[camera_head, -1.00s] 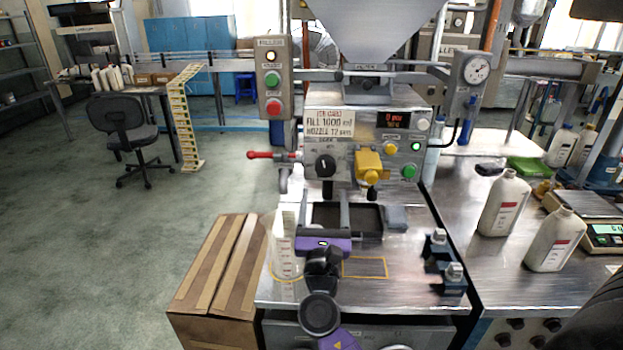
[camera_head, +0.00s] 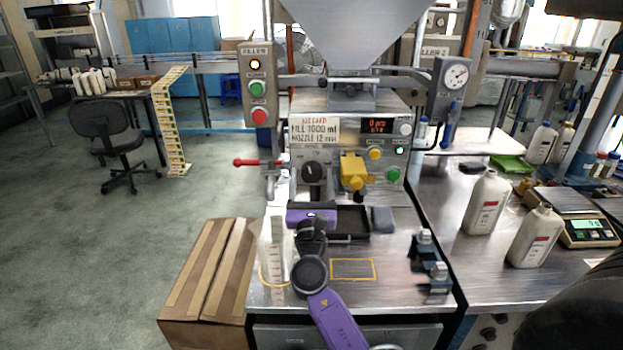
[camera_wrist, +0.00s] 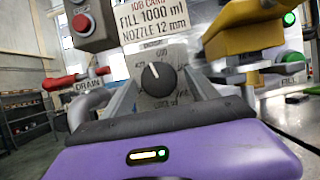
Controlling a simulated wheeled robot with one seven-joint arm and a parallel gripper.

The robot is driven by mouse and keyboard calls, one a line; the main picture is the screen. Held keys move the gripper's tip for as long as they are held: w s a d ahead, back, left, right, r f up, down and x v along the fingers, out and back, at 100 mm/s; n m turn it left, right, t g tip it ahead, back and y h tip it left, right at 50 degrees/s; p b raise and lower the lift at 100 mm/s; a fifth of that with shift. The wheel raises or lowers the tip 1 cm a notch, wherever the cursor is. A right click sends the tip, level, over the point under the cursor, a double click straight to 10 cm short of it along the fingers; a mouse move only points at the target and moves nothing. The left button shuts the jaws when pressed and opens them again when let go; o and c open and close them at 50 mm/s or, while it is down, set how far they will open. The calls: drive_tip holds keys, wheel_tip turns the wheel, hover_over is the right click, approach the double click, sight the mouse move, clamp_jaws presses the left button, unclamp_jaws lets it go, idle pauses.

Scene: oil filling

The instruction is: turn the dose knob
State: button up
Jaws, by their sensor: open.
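The dose knob (camera_head: 312,173) is a black round knob on the front panel of the filling machine. In the wrist view the knob (camera_wrist: 158,78) shows a white pointer line pointing nearly straight up, slightly left, with a printed scale around it. My gripper (camera_wrist: 160,92) is open, its two grey fingers on either side of the knob's lower part in the picture. Whether the fingertips reach or touch the knob is not clear. The purple gripper body also shows in the head view, below the knob, where the fingers are hard to make out.
A job card (camera_head: 314,131) above the knob reads fill 1000 ml, nozzle 12 mm. A red-handled drain valve (camera_head: 258,162) is to the left, a yellow nozzle block (camera_head: 353,172) to the right. A cardboard box (camera_head: 207,275) stands further left.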

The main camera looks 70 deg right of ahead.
drive_tip(key=c, duration=1.4)
drive_tip(key=shift+o, duration=0.2)
drive_tip(key=shift+m, duration=0.4)
